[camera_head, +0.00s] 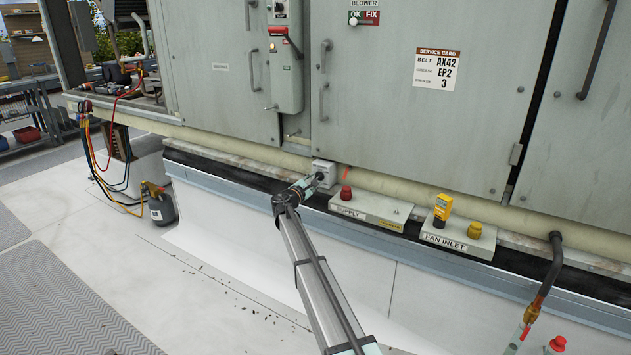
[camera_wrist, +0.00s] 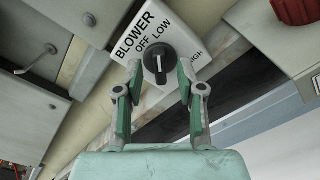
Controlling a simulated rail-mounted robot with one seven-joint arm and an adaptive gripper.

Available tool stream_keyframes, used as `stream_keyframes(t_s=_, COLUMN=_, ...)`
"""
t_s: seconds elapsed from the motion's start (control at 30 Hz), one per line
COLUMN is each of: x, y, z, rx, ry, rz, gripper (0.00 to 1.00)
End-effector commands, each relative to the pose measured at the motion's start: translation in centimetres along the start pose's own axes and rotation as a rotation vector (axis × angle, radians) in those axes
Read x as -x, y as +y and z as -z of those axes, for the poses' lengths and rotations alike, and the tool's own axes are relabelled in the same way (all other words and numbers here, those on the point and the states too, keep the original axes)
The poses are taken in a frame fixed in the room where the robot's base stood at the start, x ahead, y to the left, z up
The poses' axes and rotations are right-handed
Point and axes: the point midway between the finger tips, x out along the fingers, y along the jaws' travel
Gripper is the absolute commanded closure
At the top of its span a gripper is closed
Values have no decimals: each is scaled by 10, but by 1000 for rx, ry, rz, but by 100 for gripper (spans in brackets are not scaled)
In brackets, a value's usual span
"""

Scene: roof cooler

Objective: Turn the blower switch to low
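The blower switch (camera_wrist: 158,62) is a round black knob with a pale pointer line on a light grey box (camera_wrist: 186,38). The box is lettered BLOWER, OFF, LOW and HIGH. The pointer line runs straight up in the wrist view, towards the OFF and LOW lettering; I cannot tell exactly which it marks. My gripper (camera_wrist: 158,75) is open, its two green fingers on either side of the knob, with small gaps visible. In the head view the box (camera_head: 325,168) sits low on the unit, with my gripper (camera_head: 316,180) in front and the knob hidden.
Right of the box are the supply plate (camera_head: 372,210) with a red knob (camera_head: 346,193) and the fan inlet plate (camera_head: 458,238) with a yellow meter (camera_head: 442,209). Cabinet doors (camera_head: 430,90) with handles rise above. Open floor lies left.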

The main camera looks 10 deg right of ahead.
Motion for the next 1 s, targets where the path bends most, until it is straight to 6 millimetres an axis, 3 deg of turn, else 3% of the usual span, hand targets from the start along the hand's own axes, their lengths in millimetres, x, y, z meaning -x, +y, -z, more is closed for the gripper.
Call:
stream_keyframes(t_s=0.5, x=92, y=-1, z=-1, rx=0, ry=1, rz=0, gripper=61)
stream_keyframes(t_s=0.7, x=106, y=-1, z=-1, rx=0, ry=0, rz=0, gripper=61)
stream_keyframes(t_s=1.0, x=108, y=0, z=0, rx=0, ry=0, rz=0, gripper=61)
